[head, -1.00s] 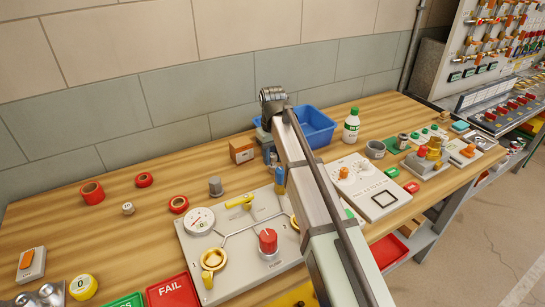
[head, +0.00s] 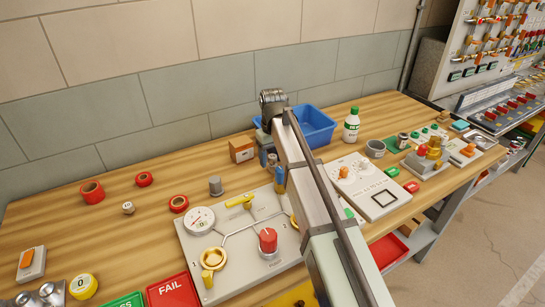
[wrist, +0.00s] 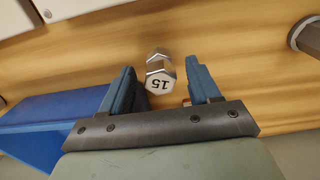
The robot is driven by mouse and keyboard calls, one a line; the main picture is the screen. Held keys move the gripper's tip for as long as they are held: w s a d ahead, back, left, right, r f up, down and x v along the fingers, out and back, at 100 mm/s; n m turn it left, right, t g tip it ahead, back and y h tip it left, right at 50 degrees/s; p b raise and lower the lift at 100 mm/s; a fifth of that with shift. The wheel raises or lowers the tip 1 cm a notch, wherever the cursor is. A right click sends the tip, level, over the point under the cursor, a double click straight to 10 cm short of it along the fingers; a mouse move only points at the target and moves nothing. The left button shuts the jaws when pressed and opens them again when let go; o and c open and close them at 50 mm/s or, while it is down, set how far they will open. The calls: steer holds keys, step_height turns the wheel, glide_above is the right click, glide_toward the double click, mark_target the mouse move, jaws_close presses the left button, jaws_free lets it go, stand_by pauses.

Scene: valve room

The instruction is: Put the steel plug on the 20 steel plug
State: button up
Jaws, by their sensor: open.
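A steel hex plug marked 15 (wrist: 160,76) is between the two fingers of my gripper (wrist: 162,88) in the wrist view, with gaps at both sides. The fingers are open and blue. In the head view my gripper (head: 276,168) is low over the bench, behind the valve board, and my arm hides much of the area around it. Several silver metal pieces (head: 48,293) stand at the bottom left edge of the head view, partly cut off; no number is readable on them.
A blue bin (head: 318,125) stands close beside my gripper, also in the wrist view (wrist: 45,125). A cardboard box (head: 242,150), a grey cylinder (head: 215,186) and the valve board (head: 205,270) are near. Red rings (head: 92,193) lie left; bare wood lies between.

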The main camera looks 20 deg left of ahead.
mark_target(273, 156)
step_height(273, 156, up, 12)
steer(key=shift+r, duration=0.2)
stand_by(0.4)
